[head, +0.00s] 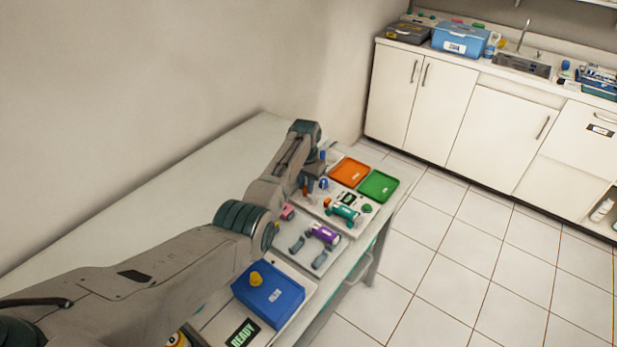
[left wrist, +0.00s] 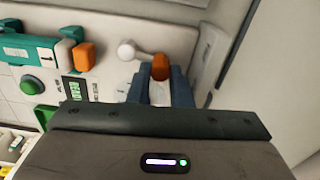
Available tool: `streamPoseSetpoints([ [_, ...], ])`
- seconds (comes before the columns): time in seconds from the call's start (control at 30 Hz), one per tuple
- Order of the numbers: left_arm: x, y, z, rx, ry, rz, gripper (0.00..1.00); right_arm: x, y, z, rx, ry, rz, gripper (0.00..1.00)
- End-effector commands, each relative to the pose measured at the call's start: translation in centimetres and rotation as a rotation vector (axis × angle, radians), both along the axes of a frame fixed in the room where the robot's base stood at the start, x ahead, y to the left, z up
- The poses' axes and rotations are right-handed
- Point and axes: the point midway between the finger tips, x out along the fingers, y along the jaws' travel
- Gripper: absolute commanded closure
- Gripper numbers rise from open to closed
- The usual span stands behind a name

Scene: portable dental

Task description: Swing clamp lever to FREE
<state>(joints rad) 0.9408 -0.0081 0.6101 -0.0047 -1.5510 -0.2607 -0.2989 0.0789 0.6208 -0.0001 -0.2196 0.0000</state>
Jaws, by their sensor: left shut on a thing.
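The clamp lever shows in the left wrist view as an orange grip (left wrist: 160,67) beside a pale arm with a round white knob (left wrist: 127,50). My left gripper (left wrist: 161,88) is shut on the orange grip, its blue fingers on either side of it. In the head view my left gripper (head: 309,182) is at the far end of the bench fixture, and its wrist hides much of the lever. A teal cylinder (head: 343,212) lies on the fixture beside it, with an orange block (left wrist: 84,56) at its end. No FREE mark is readable. My right gripper is not in view.
An orange tray (head: 349,172) and a green tray (head: 378,186) lie beyond the fixture. A purple cylinder (head: 323,235) and a blue box with a yellow knob (head: 275,297) are nearer. A small display (left wrist: 79,88) and green button (left wrist: 31,85) are close to the gripper.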

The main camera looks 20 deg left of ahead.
Motion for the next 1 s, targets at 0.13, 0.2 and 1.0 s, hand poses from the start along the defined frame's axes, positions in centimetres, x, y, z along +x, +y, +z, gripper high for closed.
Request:
streamPoseSetpoints([
  [0.13, -0.6, 0.3, 0.5, 0.001, 0.002, 0.14, 1.0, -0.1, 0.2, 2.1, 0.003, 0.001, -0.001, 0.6],
  [0.2, -0.8, 0.5, 0.5, 0.001, 0.002, 0.207, 1.0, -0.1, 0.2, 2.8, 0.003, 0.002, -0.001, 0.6],
  [1.0, -3.1, 0.6, 0.1, 0.001, 0.0, 0.802, 1.0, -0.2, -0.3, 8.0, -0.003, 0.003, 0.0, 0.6],
])
